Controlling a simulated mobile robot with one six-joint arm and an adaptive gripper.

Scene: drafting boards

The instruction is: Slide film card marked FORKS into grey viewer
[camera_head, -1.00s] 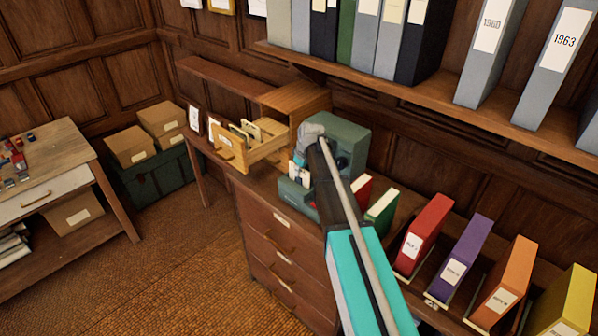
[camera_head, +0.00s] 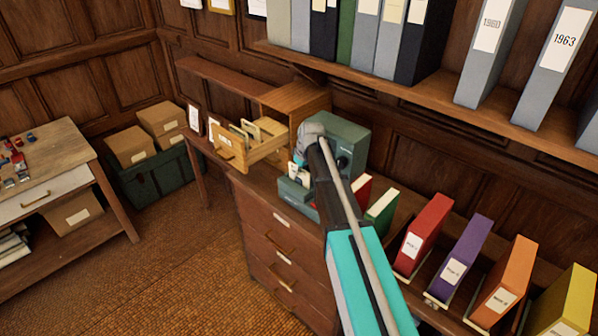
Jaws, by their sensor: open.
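The grey-green viewer (camera_head: 348,143) stands on the wooden cabinet, partly hidden behind my arm. A small light card (camera_head: 293,170) shows upright at the viewer's front left; its marking is too small to read. My gripper (camera_head: 299,160) is at the viewer's front beside this card. It is open, but its fingertips are mostly hidden by my arm, and I cannot tell whether they touch the card. An open wooden drawer (camera_head: 226,150) to the left of the viewer holds several light cards (camera_head: 243,130) standing upright.
A shelf (camera_head: 440,90) with large binders hangs above. A picture frame (camera_head: 193,118) stands left of the drawer. Open floor (camera_head: 170,270) lies at the lower left.

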